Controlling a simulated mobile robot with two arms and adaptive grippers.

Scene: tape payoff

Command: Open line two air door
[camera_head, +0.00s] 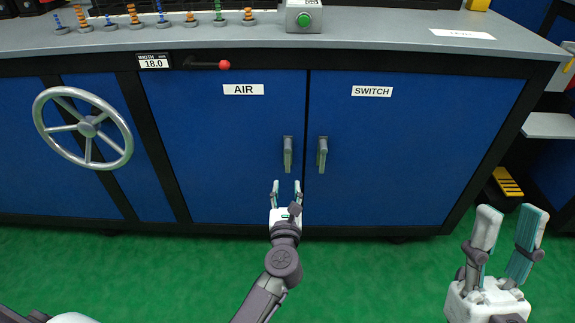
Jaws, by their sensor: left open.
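The blue air door (215,150), labelled AIR (243,89), is closed in the cabinet front. Its upright grey handle (288,155) is near the door's right edge. My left gripper (286,187) is open and empty, its fingertips just below the handle in the picture. I cannot tell how far it is from the door. My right gripper (512,225) is open and empty at the lower right, well away from the air door.
The closed SWITCH door (410,150), with its own handle (322,153), adjoins on the right. A handwheel (88,127) and a red-knobbed lever (224,65) are on the cabinet front. A green button box (304,17) sits on the worktop. Green floor (150,265) lies in front.

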